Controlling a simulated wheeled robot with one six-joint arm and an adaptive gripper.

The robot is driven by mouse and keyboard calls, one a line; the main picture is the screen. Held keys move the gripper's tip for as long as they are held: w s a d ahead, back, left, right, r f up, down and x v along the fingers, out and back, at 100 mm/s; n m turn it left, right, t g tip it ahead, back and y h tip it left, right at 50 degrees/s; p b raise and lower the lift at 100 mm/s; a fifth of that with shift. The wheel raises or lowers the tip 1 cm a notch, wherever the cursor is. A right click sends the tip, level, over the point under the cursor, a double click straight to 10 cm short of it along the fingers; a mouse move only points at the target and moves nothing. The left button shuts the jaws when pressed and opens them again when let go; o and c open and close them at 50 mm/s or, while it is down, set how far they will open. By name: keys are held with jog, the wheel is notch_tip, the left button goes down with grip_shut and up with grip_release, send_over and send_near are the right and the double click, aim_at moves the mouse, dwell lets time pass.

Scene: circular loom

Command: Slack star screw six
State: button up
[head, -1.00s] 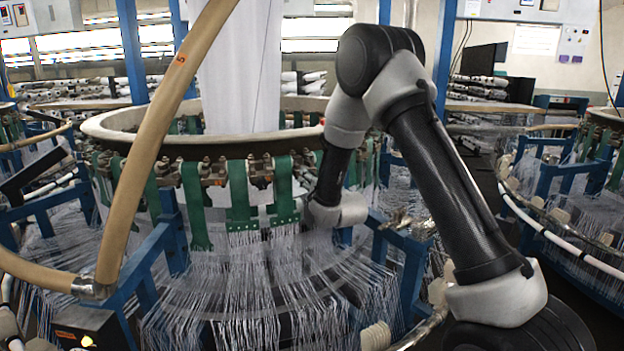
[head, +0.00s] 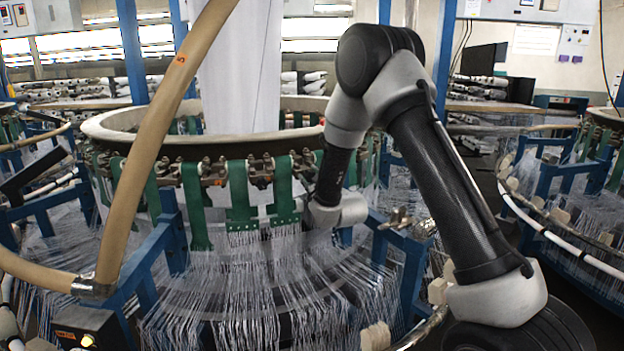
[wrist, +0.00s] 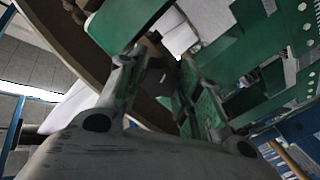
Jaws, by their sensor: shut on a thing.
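In the wrist view my gripper (wrist: 158,68) reaches up under the loom's ring, with one finger on each side of a small dark part (wrist: 154,78). The fingers are closed on this part, which I take to be the star screw; its shape is mostly hidden and dim. In the head view several small metal clamps and screws (head: 210,172) sit in a row under the ring's rim. My wrist hides the place where my gripper works there, and no number shows on any screw.
Green straps (head: 238,195) hang from the loom ring (head: 120,128), some close beside my fingers. White threads (head: 240,290) fan out below. Blue frame posts (head: 163,250) and a tan hose (head: 160,130) stand to the left. A blue rail (head: 405,245) lies right of my wrist.

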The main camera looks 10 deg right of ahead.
jog(key=shift+n, duration=0.9)
jog(key=o, duration=0.7)
jog(key=shift+n, duration=0.5)
jog(key=shift+c, duration=0.2)
jog(key=o, duration=0.4)
jog(key=s+d, duration=0.1)
jog(key=s, duration=0.6)
jog(key=shift+d, duration=0.15)
